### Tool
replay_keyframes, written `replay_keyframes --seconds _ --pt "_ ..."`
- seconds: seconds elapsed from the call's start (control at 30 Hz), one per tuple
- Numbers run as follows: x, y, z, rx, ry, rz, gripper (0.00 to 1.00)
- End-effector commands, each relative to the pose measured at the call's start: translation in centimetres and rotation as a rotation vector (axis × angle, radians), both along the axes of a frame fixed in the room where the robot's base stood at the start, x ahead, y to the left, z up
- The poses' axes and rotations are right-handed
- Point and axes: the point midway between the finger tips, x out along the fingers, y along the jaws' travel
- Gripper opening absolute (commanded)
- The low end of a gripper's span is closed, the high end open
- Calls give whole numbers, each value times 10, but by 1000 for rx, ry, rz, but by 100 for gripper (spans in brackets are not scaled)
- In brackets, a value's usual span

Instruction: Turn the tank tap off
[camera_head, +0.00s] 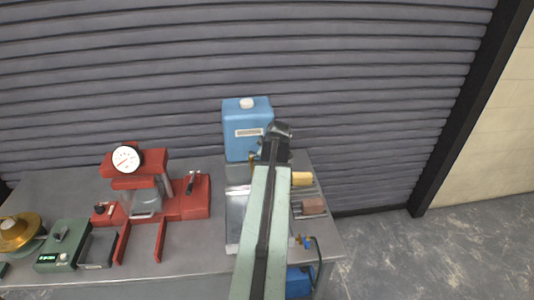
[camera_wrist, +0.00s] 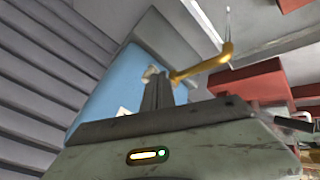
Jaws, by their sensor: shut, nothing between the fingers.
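The blue tank (camera_head: 236,117) with a white cap and label stands at the back of the bench in the head view. A small part of its brass tap (camera_head: 252,160) shows low at its front, beside my arm. In the wrist view the tank (camera_wrist: 105,88) fills the middle left, and the brass spout (camera_wrist: 205,66) reaches right from it. A thin, pale line like a water stream leaves the spout's end. A small pale piece (camera_wrist: 150,72) sits by the spout's base, close to my fingertips. My gripper (camera_wrist: 158,92) is shut and empty; contact is unclear.
A red press (camera_head: 185,198) with a dial gauge stands left of the tank, with a green scale (camera_head: 62,258) farther left. A yellow-handled brush (camera_head: 302,179) and a brown block (camera_head: 313,205) lie right of my arm. The ribbed shutter (camera_head: 120,70) is close behind.

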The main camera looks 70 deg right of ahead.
Motion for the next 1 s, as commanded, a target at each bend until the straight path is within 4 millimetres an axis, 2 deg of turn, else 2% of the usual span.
replay_keyframes --seconds 0.47,0.57,0.7,0.8,1.0 --pt "3 7 0 0 0 3 0" --pt "1 17 1 0 0 5 0" --pt "-5 43 3 0 0 10 0" --pt "-17 46 31 0 -1 8 0" --pt "-43 57 71 -1 0 9 0"
